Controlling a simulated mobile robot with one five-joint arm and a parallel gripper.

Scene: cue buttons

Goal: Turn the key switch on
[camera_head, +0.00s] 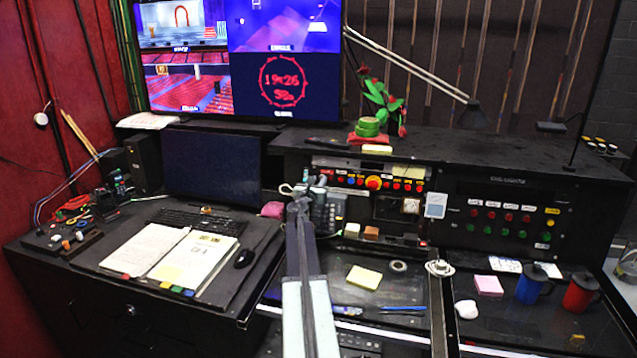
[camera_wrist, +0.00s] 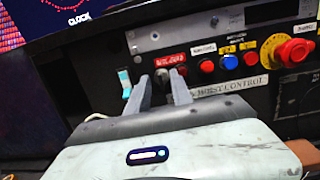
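The key switch (camera_wrist: 162,77) is a small dark round piece on the black control panel, under a red label, in the wrist view. My gripper (camera_wrist: 160,80) points at the panel with its two grey fingers apart, one on each side of the switch. A gap shows between the fingertips; I cannot tell whether either finger touches the switch. In the head view my gripper (camera_head: 299,190) is at the left end of the button row, and the switch is too small and hidden to make out there.
Red and blue buttons (camera_wrist: 228,62) and a red emergency stop knob (camera_wrist: 292,52) on yellow lie right of the fingers. A desk lamp (camera_head: 471,114) hangs above the console at right.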

